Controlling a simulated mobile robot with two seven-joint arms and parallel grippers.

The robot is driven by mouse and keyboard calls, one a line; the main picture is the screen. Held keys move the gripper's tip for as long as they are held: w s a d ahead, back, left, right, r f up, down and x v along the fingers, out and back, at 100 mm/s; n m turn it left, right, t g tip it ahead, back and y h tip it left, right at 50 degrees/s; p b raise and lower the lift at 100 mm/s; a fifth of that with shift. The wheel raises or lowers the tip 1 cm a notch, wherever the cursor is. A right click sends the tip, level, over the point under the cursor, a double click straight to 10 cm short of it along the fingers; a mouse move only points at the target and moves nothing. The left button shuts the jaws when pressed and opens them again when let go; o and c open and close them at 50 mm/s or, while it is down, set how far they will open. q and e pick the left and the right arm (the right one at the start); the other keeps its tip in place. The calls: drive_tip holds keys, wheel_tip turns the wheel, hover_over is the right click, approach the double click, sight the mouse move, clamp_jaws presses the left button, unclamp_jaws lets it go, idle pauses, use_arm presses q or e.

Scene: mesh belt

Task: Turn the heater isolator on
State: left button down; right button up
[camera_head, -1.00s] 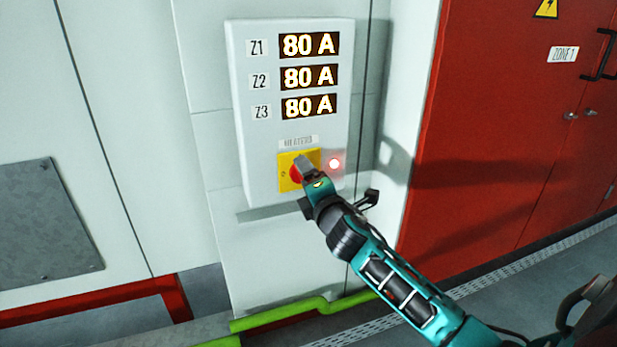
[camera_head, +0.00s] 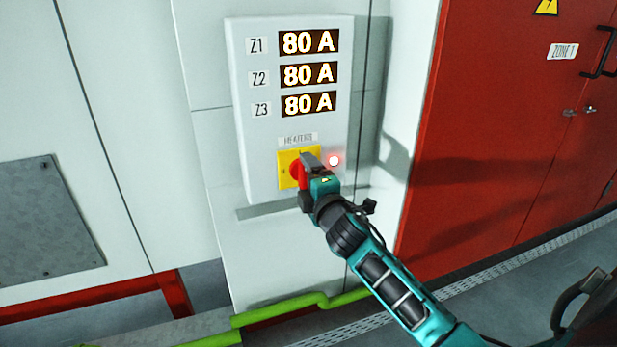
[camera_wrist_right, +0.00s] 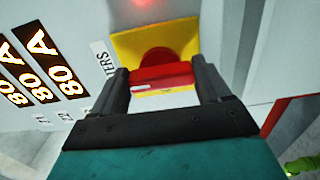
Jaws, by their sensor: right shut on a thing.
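The heater isolator is a red rotary handle (camera_head: 296,172) on a yellow plate (camera_head: 285,158), low on a light grey box (camera_head: 262,150) under a "HEATERS" label. My right gripper (camera_head: 304,168) is at the handle and partly covers it in the head view. In the right wrist view the red handle (camera_wrist_right: 160,76) lies between the two dark fingers of the right gripper (camera_wrist_right: 163,88), which is shut on it. A red lamp (camera_head: 334,160) glows to the right of the plate. My left gripper is not in view.
Three displays (camera_head: 309,75) on the box each read 80 A. A red cabinet (camera_head: 480,130) stands to the right. A green rail (camera_head: 280,314) runs low below the box.

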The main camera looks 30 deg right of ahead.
drive_tip(key=o, duration=1)
drive_tip(key=v, duration=1.3)
drive_tip(key=shift+d, duration=0.1)
drive_tip(key=shift+f, duration=0.15)
drive_tip(key=s+a+f+m+g+y, duration=0.2)
drive_tip(key=s+a+f+m, duration=0.2)
drive_tip(key=f, duration=0.3)
drive_tip(key=s+a+f+m+g+y, duration=0.2)
drive_tip(key=s+a+f+m, duration=0.2)
drive_tip(key=f, duration=0.4)
drive_tip(key=s+a+f+m+g+y+p, duration=0.1)
drive_tip(key=s+a+f+m+g+y, duration=0.1)
drive_tip(key=s+a+f+m, duration=0.2)
drive_tip(key=shift+s+a+f+m+g, duration=0.15)
drive_tip(key=shift+a+f, duration=0.5)
drive_tip(key=shift+f, duration=0.25)
drive_tip(key=shift+s+a+f+m+g, duration=0.15)
drive_tip(key=shift+a+f, duration=0.5)
drive_tip(key=shift+f, duration=0.25)
